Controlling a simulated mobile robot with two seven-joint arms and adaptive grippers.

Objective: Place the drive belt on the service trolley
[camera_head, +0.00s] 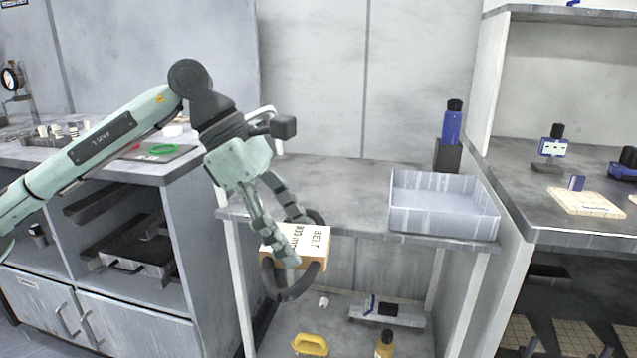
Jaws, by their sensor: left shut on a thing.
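The drive belt shows as a black loop (291,293) with a cream sleeve around it lettered "BELT". My left gripper (294,240) points down and is shut on the belt at its sleeve; the fingers hide part of it. The belt is in front of the front edge of the service trolley's grey top (335,190), its lower loop hanging below that edge in the picture. I cannot tell whether it touches the trolley. My right gripper is not in view.
A grey open tray (442,228) fills the right of the trolley top; the middle and back left are clear. A blue bottle (452,124) stands behind it. The lower shelf holds a yellow-handled item (310,345) and a bottle (384,345). Benches flank the trolley.

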